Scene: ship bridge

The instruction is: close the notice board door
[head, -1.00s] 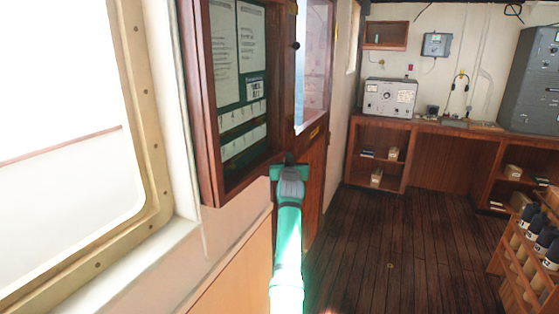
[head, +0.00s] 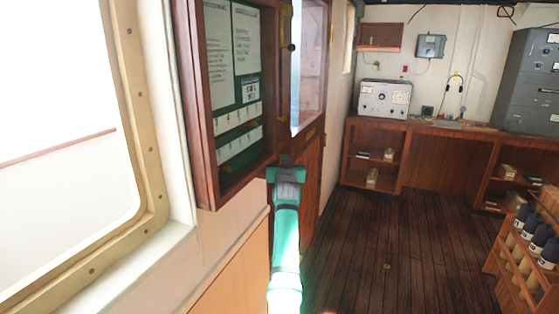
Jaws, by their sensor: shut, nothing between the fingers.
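The notice board (head: 208,150) is a dark wood-framed case on the left wall, with papers on a green backing. Its front looks uncovered. A wood-framed glazed panel (head: 309,65) stands at an angle just right of the case; it looks like the board's door standing open, though its hinge line is not clear. A small dark knob (head: 290,47) shows at its left side. My teal and grey gripper (head: 286,165) is shut and empty. It is just below the case's lower right corner, in front of the wood behind; I cannot tell whether it touches anything.
A large bright window (head: 65,140) fills the left. A wooden counter (head: 440,127) with a radio set (head: 384,99) runs along the back wall. A wooden rack with bottles (head: 525,250) stands at right. The plank floor (head: 390,240) between is clear.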

